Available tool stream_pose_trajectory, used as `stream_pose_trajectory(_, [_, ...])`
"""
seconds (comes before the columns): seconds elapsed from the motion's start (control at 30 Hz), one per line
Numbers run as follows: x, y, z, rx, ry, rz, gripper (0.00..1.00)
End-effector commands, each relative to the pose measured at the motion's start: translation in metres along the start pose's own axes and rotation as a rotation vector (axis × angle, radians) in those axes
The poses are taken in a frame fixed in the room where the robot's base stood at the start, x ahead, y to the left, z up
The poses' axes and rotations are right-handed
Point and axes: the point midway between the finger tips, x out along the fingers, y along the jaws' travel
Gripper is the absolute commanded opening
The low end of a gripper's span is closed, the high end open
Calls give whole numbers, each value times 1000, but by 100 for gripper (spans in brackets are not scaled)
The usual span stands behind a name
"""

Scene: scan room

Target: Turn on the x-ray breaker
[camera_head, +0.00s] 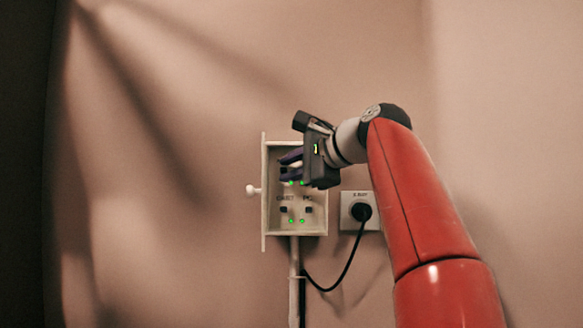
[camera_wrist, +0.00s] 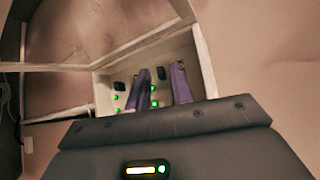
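The pale breaker box (camera_head: 312,229) hangs on the wall with its door (camera_head: 264,222) swung open to the left. Two dark switches, lower left (camera_head: 284,209) and lower right (camera_head: 308,209), show below small labels I cannot read surely. Several green lights are lit. My gripper (camera_head: 289,165) is at the upper part of the box and hides the upper switches in the head view. In the wrist view, its two purple fingers (camera_wrist: 161,87) reach into the box, apart, with a dark switch (camera_wrist: 161,73) visible in the gap. Contact cannot be told. Another dark switch (camera_wrist: 120,86) is left of the fingers.
A white wall socket (camera_head: 348,215) with a black plug (camera_head: 361,211) is right of the box. Its black cable (camera_head: 345,270) loops down to a pale conduit (camera_head: 294,265) below the box. The door's round knob (camera_head: 252,190) sticks out left. The wall on the left is bare.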

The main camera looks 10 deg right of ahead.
Motion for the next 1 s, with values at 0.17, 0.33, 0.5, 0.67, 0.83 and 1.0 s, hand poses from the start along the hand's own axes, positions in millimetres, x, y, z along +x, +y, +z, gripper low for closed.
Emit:
stream_pose_trajectory(0.17, [0, 0, 0, -1, 0, -2, 30])
stream_pose_trajectory(0.33, [-2, -1, 0, -2, 1, -3, 30])
stream_pose_trajectory(0.5, [-21, -1, 0, -2, 4, -5, 30])
stream_pose_trajectory(0.67, [-50, -1, -1, 0, 4, -4, 30])
stream_pose_trajectory(0.83, [-71, -1, -1, -1, 3, -3, 30])
stream_pose_trajectory(1.0, [-78, 0, 0, -1, 1, -2, 30])
